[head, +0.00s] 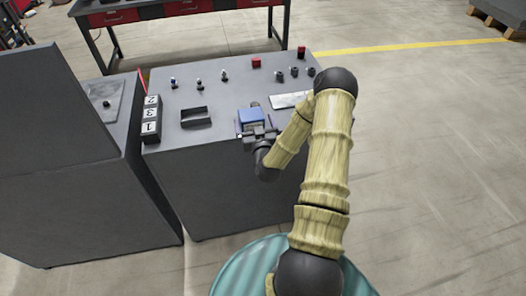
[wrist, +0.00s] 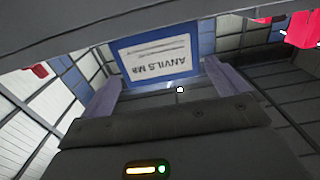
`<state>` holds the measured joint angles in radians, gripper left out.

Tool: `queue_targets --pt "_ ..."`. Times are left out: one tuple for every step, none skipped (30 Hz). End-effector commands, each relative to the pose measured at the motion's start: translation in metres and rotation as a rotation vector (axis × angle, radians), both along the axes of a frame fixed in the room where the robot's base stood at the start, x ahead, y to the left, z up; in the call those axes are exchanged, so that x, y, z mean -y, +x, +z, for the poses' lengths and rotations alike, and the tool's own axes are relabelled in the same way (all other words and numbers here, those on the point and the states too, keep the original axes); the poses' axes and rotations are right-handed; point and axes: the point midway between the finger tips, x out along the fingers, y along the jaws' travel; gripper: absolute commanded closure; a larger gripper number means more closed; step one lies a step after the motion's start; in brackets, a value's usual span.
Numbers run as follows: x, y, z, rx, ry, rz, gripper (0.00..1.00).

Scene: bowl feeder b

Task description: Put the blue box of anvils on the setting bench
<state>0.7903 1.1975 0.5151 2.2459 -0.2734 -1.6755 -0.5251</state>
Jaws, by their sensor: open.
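The blue box (head: 251,115) shows in the head view at the front part of a grey bench top (head: 222,106). In the wrist view the blue box (wrist: 154,57) has a white label reading ANVILS M8, upside down. My gripper (head: 257,124) is at the near side of the box. In the wrist view my gripper (wrist: 163,88) is open, with one purple-grey finger on each side of the box. I cannot tell whether the fingers touch it, or whether its hidden underside rests on the bench.
A black holder (head: 196,117) and a number block (head: 151,120) stand left on the bench. Several small fittings and a red button (head: 256,62) line the back. A pale plate (head: 289,100) lies right of the box. A grey cabinet (head: 60,155) stands left; open floor lies right.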

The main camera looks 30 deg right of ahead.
Motion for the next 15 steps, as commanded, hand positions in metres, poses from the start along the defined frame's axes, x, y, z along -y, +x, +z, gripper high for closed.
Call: queue_targets --pt "-0.002 -0.008 -0.004 -0.002 -0.001 0.002 0.01" --pt "-0.002 -0.013 -0.003 -0.002 -0.001 0.002 0.01" --pt "-0.005 -0.02 -0.003 -0.003 0.0 0.002 0.01" --pt "-0.006 -0.025 -0.003 -0.003 0.0 0.002 0.01" --pt "-0.008 -0.03 -0.003 -0.004 0.0 0.003 0.01" --pt "-0.01 -0.037 -0.003 -0.004 0.0 0.002 0.01" --pt "-0.011 -0.042 -0.003 -0.004 0.0 0.003 0.01" --pt "-0.013 -0.047 -0.003 -0.003 0.0 0.003 0.01" --pt "-0.014 -0.053 -0.002 -0.002 0.0 0.003 0.01" --pt "-0.016 -0.058 -0.002 -0.003 0.001 0.003 0.01" --pt "-0.017 -0.062 -0.003 -0.003 0.0 0.002 0.01" --pt "-0.019 -0.068 -0.003 -0.004 0.0 0.003 0.01" --pt "-0.02 -0.073 -0.003 -0.003 0.0 0.002 0.01" --pt "-0.021 -0.077 -0.003 -0.004 0.001 0.003 0.01" --pt "-0.023 -0.083 -0.002 -0.004 0.001 0.002 0.01"
